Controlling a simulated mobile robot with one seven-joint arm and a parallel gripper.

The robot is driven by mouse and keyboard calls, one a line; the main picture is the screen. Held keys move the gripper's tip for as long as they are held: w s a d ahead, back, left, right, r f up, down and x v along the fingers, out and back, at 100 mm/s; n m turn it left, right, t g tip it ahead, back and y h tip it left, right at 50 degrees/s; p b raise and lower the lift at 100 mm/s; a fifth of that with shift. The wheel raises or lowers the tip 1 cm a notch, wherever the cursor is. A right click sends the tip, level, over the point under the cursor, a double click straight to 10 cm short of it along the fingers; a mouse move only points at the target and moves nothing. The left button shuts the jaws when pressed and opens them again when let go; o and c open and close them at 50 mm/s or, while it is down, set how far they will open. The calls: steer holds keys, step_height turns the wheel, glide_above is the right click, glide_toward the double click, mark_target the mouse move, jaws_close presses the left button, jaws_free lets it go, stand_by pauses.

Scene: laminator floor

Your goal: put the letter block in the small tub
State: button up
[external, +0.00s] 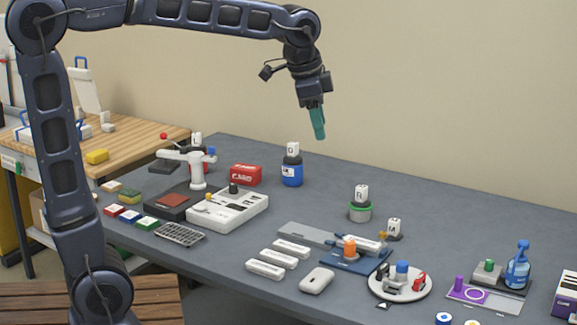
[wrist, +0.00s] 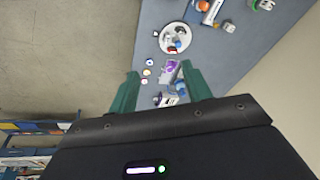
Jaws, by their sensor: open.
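Several white letter blocks show in the external view. One marked R (external: 361,193) sits on or in a small grey tub with a green rim (external: 360,211). One (external: 292,149) sits on a blue jar (external: 292,175), one (external: 394,226) is on a dark holder right of the tub, and one (external: 197,139) is at the far left back. I cannot tell which block is meant. My gripper (external: 318,123) is high above the table, apart from all of them. Its teal fingers are open and empty in the wrist view (wrist: 160,92).
A round white plate (external: 400,284) holds small parts. A blue spray bottle (external: 517,266), purple-marked card (external: 483,297), orange-topped blue base (external: 350,257), white machine (external: 228,208) and red box (external: 245,174) crowd the grey table. Bare tabletop shows between the jar and the tub.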

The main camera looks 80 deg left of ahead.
steer(key=s+d+f+n, duration=0.1)
steer(key=s+d+f, duration=0.2)
steer(key=s, duration=0.5)
steer(key=s+d+f+n+t, duration=0.1)
steer(key=s+d+f, duration=0.2)
steer(key=s, duration=0.5)
steer(key=s+d+f+n, duration=0.1)
steer(key=s+d+f, duration=0.2)
steer(key=s+d, duration=0.2)
steer(key=s, duration=0.3)
steer(key=shift+f+t+h, duration=0.25)
steer(key=shift+t+h, duration=0.05)
steer(key=shift+h, duration=0.1)
